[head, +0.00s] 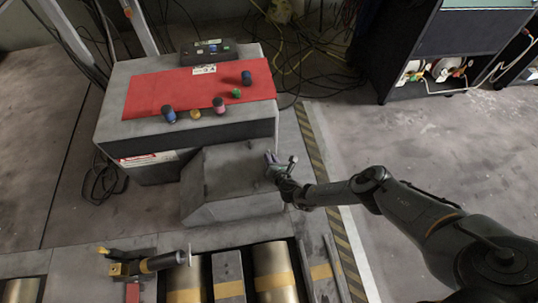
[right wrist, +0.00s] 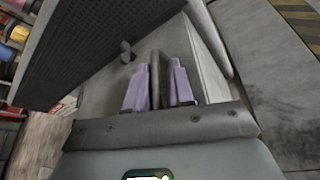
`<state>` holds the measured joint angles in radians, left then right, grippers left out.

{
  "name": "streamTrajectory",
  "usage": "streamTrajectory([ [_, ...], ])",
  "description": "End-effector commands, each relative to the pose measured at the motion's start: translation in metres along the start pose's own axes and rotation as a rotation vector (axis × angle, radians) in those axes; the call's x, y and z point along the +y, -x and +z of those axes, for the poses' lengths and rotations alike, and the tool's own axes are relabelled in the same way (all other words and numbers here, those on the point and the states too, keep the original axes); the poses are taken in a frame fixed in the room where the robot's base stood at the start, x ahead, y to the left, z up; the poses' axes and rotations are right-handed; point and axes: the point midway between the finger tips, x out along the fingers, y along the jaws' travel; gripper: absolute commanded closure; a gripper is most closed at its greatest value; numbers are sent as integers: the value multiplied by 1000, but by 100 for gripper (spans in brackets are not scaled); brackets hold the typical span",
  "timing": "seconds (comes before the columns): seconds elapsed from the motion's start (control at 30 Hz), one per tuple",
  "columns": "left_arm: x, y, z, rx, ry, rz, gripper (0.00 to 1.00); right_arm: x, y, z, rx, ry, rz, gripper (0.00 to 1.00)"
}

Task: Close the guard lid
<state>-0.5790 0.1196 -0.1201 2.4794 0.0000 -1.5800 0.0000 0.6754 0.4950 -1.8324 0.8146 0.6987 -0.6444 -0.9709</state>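A grey box-like guard lid (head: 235,170) with a sloped front stands beside the machine in the middle of the head view. My right gripper (head: 272,160) is at its upper right edge, with the arm reaching in from the right. In the right wrist view, the purple fingers of my right gripper (right wrist: 159,85) stand on either side of a dark upright bar (right wrist: 155,68), which looks like a handle. They are close to it; whether they press on it I cannot tell. The lid's hinge is not clear. My left gripper is not in view.
A machine with a red panel (head: 160,92) holding several coloured knobs stands behind the lid. Rollers (head: 272,270) and a brass-and-black fitting (head: 145,265) lie in front. A dark cabinet (head: 450,40) stands back right. The floor at right is clear; cables lie behind.

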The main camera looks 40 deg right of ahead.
Motion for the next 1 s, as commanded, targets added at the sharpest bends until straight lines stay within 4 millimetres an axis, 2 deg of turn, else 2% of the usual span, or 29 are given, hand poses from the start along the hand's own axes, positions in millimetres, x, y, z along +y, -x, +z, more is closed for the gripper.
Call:
streamTrajectory([
  [0.03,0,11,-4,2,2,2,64,1,10,3,3,1,-2,79],
  [0.2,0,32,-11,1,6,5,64,3,38,6,-1,-2,-2,79],
  [0.5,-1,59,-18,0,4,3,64,4,81,6,-8,-5,2,79],
  [0.7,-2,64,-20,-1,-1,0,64,4,92,5,-11,-7,4,79],
  [1.0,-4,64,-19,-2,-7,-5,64,4,93,4,-13,-7,5,79],
])
